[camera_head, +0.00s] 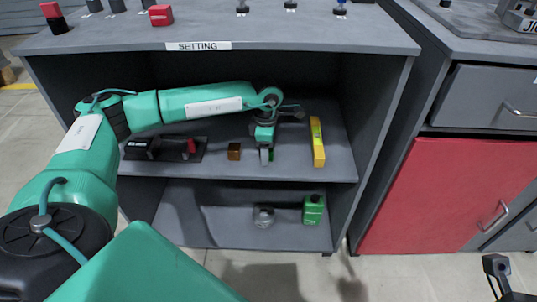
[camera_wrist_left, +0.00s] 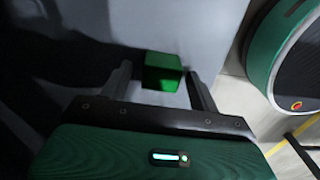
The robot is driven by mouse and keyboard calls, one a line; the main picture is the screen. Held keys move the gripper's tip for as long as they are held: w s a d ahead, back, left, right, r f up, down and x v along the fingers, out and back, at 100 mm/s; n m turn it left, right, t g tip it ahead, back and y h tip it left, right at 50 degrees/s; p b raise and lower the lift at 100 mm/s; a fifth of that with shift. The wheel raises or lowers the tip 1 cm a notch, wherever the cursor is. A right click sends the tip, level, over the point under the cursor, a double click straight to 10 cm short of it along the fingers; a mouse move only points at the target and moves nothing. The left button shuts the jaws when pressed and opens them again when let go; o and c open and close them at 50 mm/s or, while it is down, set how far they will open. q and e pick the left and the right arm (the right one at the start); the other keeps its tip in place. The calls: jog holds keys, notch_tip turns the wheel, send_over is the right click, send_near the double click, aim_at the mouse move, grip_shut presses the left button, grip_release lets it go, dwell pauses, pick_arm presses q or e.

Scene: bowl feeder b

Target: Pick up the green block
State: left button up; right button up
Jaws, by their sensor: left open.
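The green block (camera_wrist_left: 162,73) shows in the left wrist view on a grey surface, ahead of my left gripper (camera_wrist_left: 158,74). The block appears in the gap between the two dark fingers, with space visible on both sides. The fingers are apart and hold nothing. In the head view my left gripper (camera_head: 265,156) points down into the upper shelf of the grey cabinet. I cannot make out the block there; the gripper probably hides it. A dark gripper, my right one (camera_head: 496,278), is at the bottom right corner, away from the cabinet; its jaw state is unclear.
On the upper shelf (camera_head: 330,168), a yellow level (camera_head: 317,142) stands right of the gripper. A brown block (camera_head: 234,151) and a dark tool (camera_head: 150,148) lie left. A green container (camera_head: 313,209) and grey round object (camera_head: 263,216) are below. The cabinet top (camera_head: 330,35) overhangs my arm.

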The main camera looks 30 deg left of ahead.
pick_arm(q)
jog(key=shift+r, duration=0.1)
jog(key=c, duration=1.1)
jog(key=shift+r, duration=0.15)
